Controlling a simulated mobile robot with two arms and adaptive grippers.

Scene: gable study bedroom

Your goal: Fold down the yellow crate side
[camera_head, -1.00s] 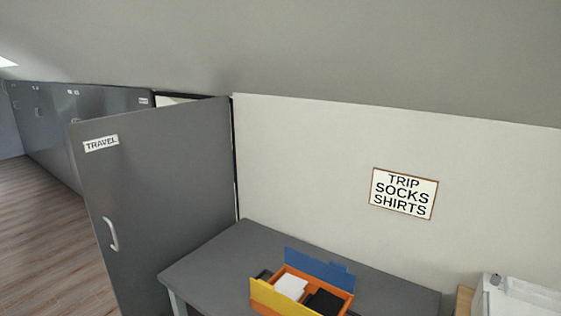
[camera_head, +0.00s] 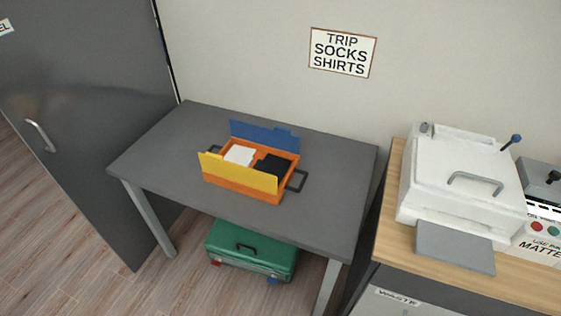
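An orange crate (camera_head: 212,188) stands on the grey table (camera_head: 330,172). Its yellow side (camera_head: 237,174) is upright along the near edge. Its blue side (camera_head: 265,136) is upright along the far edge. Dark handles stick out at the crate's left and right ends. Inside lie a white item (camera_head: 239,155) on the left and a black item (camera_head: 272,167) on the right, in separate compartments. Neither of my grippers is in view.
A green case (camera_head: 250,247) lies on the floor under the table. A grey door (camera_head: 85,120) stands at the left. At the right, a wooden-topped counter (camera_head: 520,287) holds a white machine (camera_head: 462,176) with a lever. A wall sign (camera_head: 342,52) reads TRIP SOCKS SHIRTS. The tabletop around the crate is clear.

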